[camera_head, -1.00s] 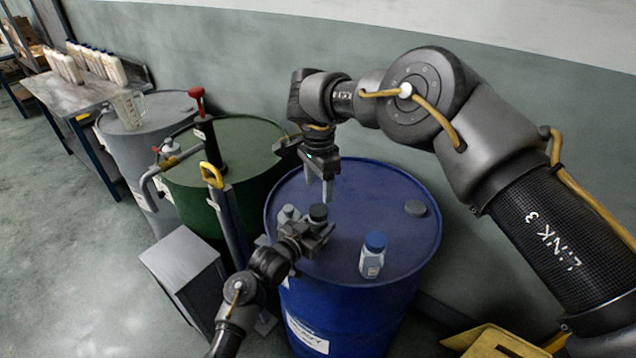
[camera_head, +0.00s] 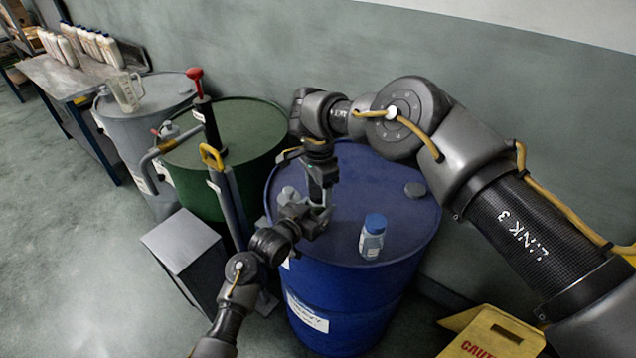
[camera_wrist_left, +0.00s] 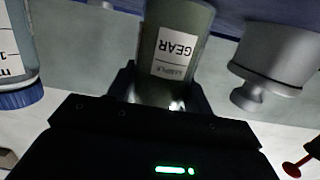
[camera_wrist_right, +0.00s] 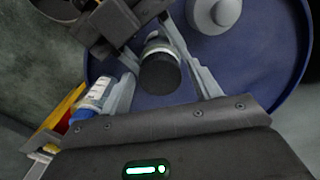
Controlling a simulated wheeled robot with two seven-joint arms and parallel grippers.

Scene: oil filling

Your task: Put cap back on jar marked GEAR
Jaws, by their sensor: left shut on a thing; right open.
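The jar marked GEAR (camera_wrist_left: 172,55) shows its white label upside down in the left wrist view, between the fingers of my left gripper (camera_wrist_left: 160,92). That gripper (camera_head: 308,218) is shut on the jar over the left front of the blue drum (camera_head: 390,170). In the right wrist view a dark round cap (camera_wrist_right: 160,74) sits on the jar's top. My right gripper (camera_wrist_right: 165,90) is open, with one finger on each side of the cap. In the head view the right gripper (camera_head: 322,198) points down at the left gripper, and the two hide most of the jar.
A blue-capped bottle (camera_head: 372,238) stands on the drum to the right. A grey stopper-like piece (camera_wrist_right: 213,12) is close to the jar, and a flat grey disc (camera_head: 415,190) lies at the back right. A green drum (camera_head: 240,130) with a pump adjoins the left.

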